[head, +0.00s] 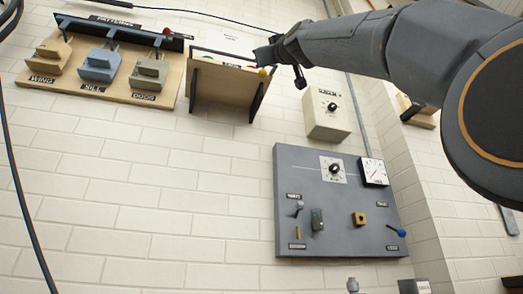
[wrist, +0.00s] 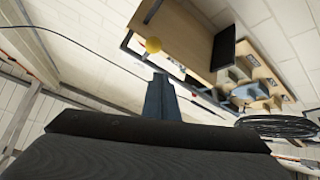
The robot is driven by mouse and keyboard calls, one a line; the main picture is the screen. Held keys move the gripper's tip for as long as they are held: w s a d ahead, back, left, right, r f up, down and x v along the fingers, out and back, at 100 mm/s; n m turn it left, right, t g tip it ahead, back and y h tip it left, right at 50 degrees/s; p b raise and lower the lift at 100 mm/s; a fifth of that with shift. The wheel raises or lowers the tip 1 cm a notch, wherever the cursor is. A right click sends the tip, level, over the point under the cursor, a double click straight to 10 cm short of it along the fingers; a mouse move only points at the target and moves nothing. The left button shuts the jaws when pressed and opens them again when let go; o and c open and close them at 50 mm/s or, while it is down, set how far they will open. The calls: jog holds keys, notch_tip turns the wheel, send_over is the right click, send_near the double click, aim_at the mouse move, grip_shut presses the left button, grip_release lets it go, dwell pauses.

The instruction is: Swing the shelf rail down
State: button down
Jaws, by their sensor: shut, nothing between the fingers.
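A wooden shelf (head: 222,82) with black brackets hangs high on the wall in the head view; it also shows in the wrist view (wrist: 185,32). A yellow ball knob (head: 262,72) is at its right front end and appears just beyond my fingertips in the wrist view (wrist: 153,45). The rail itself is hard to make out; a thin bar seems to run along the shelf's front edge. My gripper (head: 266,55) is shut and empty, close to the yellow knob. In the wrist view its fingers (wrist: 160,78) point at the knob; contact cannot be told.
Left of the shelf, a wooden pattern board (head: 100,75) carries several blocks under a dark bar with a red knob (head: 167,31). A beige box with a dial (head: 328,108) and a grey control panel (head: 335,205) are lower right. Bare brick wall lies below the shelf.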

jog(key=shift+s+d+f+b, duration=0.2)
jog(key=shift+f+b, duration=0.5)
jog(key=shift+f, duration=0.2)
jog(key=shift+s+d+f+b, duration=0.2)
jog(key=shift+d+f+b, duration=0.05)
jog(key=shift+f+b, duration=0.6)
jog(key=shift+s+d+f+b, duration=0.2)
jog(key=shift+f+b, duration=0.4)
jog(key=shift+f, duration=0.35)
